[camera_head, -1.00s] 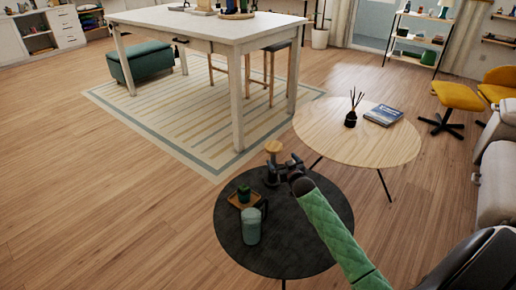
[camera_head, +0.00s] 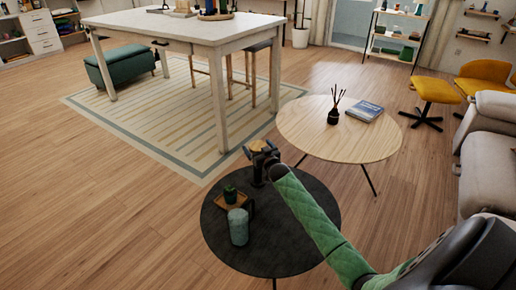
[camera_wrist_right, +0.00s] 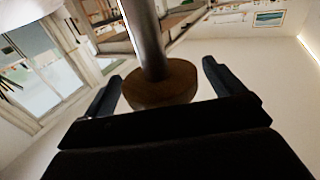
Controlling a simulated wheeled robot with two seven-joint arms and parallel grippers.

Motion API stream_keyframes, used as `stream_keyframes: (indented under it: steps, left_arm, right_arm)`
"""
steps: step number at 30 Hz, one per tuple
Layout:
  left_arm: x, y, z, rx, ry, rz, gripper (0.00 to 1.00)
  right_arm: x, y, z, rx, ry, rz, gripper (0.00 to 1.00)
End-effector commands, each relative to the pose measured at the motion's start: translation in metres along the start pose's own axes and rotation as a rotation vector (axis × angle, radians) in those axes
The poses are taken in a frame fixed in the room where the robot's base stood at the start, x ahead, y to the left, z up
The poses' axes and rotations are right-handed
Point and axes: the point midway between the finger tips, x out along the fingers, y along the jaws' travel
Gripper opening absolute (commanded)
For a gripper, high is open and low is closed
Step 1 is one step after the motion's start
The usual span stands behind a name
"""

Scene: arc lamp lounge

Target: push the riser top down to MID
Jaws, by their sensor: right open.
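The riser stands on the dark round table (camera_head: 262,232), at its far edge. Its round wooden top (camera_head: 258,144) shows in the head view, with my right gripper partly hiding its post. My right gripper (camera_head: 262,154) is at the height of the top, with its arm coming in from the lower right. In the right wrist view the brown disc of the top (camera_wrist_right: 160,84) and its metal post (camera_wrist_right: 146,35) lie between the two fingers (camera_wrist_right: 160,88), which are open and apart from the disc's sides. No MID mark can be read. My left gripper is not in view.
A light wood table (camera_head: 340,140) with a reed diffuser (camera_head: 333,116) and a book (camera_head: 364,111) is behind. Open floor lies to the left.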

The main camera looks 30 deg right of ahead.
Motion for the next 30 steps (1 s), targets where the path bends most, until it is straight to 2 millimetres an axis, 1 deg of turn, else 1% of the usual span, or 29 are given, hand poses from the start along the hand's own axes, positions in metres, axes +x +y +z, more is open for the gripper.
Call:
stream_keyframes:
  steps: [9, 11, 12, 14, 15, 19, 23, 30]
  left_arm:
    - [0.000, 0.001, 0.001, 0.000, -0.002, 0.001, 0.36]
    - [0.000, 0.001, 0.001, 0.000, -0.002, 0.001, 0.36]
    - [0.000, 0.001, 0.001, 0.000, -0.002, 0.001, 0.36]
    - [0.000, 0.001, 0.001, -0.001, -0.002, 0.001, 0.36]
    - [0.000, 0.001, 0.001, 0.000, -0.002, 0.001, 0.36]
    - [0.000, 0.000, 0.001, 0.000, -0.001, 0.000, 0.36]
    - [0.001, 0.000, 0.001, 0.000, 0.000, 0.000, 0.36]
    - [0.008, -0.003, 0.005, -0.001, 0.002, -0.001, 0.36]
  right_arm:
    - [0.002, 0.000, 0.001, 0.000, -0.001, 0.000, 0.94]
    - [0.002, 0.000, 0.000, 0.000, -0.001, 0.000, 0.84]
    - [0.002, 0.000, 0.000, 0.000, -0.001, 0.000, 0.76]
    - [0.002, 0.000, 0.001, 0.000, -0.001, 0.000, 0.64]
    - [0.002, 0.000, 0.000, 0.000, -0.001, 0.000, 0.56]
    - [0.002, 0.000, 0.001, 0.000, -0.001, 0.000, 0.31]
    - [0.002, 0.000, 0.005, 0.000, -0.001, 0.000, 0.31]
    - [0.002, 0.000, 0.040, 0.000, -0.003, 0.001, 0.30]
